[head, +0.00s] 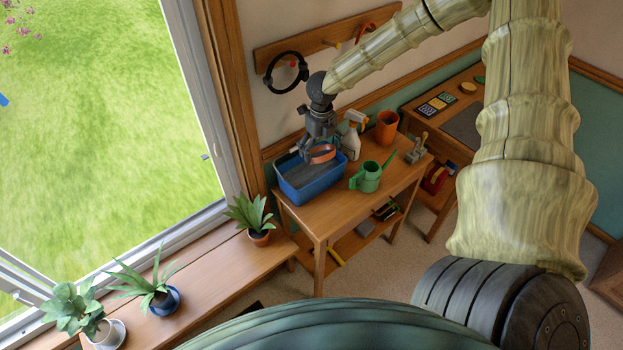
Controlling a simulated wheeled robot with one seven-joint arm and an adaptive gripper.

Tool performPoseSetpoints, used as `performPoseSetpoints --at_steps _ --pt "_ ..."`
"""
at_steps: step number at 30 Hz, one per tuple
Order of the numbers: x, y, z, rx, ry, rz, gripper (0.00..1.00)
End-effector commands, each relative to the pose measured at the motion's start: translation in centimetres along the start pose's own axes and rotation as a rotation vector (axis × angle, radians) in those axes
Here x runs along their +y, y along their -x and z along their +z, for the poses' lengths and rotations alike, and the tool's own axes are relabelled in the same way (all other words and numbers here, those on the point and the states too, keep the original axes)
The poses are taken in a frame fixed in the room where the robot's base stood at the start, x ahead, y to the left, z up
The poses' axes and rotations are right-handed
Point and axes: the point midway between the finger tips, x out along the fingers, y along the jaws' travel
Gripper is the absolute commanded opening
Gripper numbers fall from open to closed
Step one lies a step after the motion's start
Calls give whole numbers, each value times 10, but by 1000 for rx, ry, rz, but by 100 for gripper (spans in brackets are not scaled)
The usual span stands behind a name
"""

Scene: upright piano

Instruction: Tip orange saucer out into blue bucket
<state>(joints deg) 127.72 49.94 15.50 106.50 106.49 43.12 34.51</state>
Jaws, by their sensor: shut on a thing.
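The orange saucer (323,155) is held by my gripper (318,143), which is shut on it. The saucer is over the back right part of the blue bucket (318,192) and looks tilted. I cannot tell whether anything is in the saucer, and the gripper hides part of it. The blue bucket is a wide, rectangular tub on the left end of the wooden table, with a dark grey inside. I cannot tell whether the saucer touches its rim.
On the wooden table (325,223), a green watering can (368,178), a spray bottle (351,142) and an orange pot (387,127) stand right of the bucket. Potted plants line the windowsill (222,270) at left. A hook rail (315,42) is on the wall behind.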

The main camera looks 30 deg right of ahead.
Motion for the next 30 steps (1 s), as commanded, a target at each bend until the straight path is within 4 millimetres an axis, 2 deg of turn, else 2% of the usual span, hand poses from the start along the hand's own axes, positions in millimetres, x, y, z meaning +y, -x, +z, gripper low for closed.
performPoseSetpoints --at_steps 30 --pt "0 3 3 70 -1 1 64"
